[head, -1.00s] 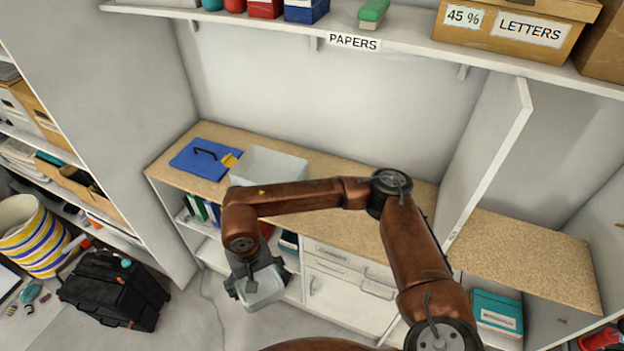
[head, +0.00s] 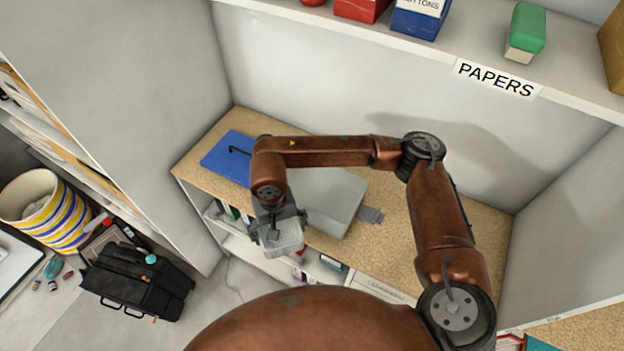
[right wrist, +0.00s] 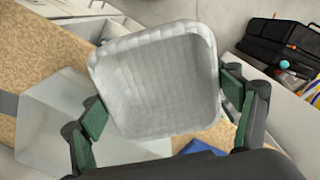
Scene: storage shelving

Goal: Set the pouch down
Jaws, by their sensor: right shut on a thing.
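The pouch (right wrist: 160,85) is pale grey, quilted and squarish, with a raised rim around a sunken middle. My right gripper (right wrist: 163,100) is shut on it, with the green finger pads against two opposite sides. In the head view the pouch (head: 283,239) hangs below my right gripper (head: 276,226), at or just in front of the front edge of the speckled counter (head: 400,237). Its height relative to the counter is hard to tell. My left gripper is not in view.
A pale grey bin (head: 335,195) stands on the counter behind my right gripper. A blue folder (head: 225,158) lies left of it, and a small dark grey item (head: 370,215) lies to its right. The counter right of that is mostly bare. A black bag (head: 135,280) is on the floor.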

